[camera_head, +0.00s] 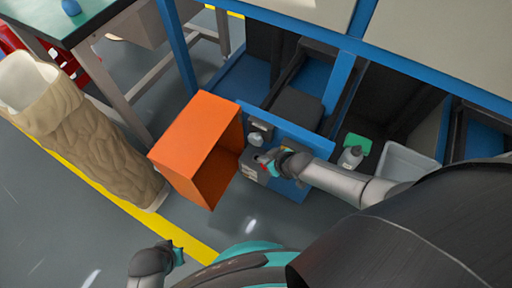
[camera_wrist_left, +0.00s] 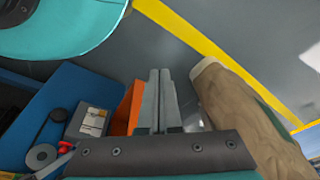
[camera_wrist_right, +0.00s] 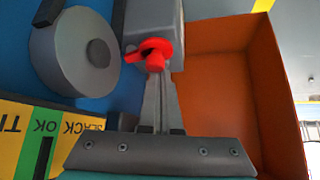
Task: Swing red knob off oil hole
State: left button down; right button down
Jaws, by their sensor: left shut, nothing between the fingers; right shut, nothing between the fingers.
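The red knob (camera_wrist_right: 153,52) shows in the right wrist view, on the underside of a grey housing (camera_wrist_right: 155,20). My right gripper (camera_wrist_right: 160,85) is shut and empty, with its fingertips right at the knob; I cannot tell whether they touch it. No oil hole can be made out. In the head view my right gripper (camera_head: 268,164) is at the blue machine front beside the orange box. My left gripper (camera_wrist_left: 160,72) is shut and empty in the left wrist view, above the floor; in the head view it is low, left of centre (camera_head: 178,256).
An open orange box (camera_head: 195,145) stands close to the right gripper. A grey round roller (camera_wrist_right: 75,52) and a SLACK/OK gauge plate (camera_wrist_right: 40,135) are beside the knob. A brown sack-like roll (camera_head: 85,140) stands at left. A bottle (camera_head: 351,157) is at right. Open floor lies at lower left.

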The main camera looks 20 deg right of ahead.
jog(key=shift+s, duration=0.2)
jog(key=shift+s+a+p, duration=0.25)
jog(key=shift+s+p, duration=0.3)
jog(key=shift+s, duration=0.05)
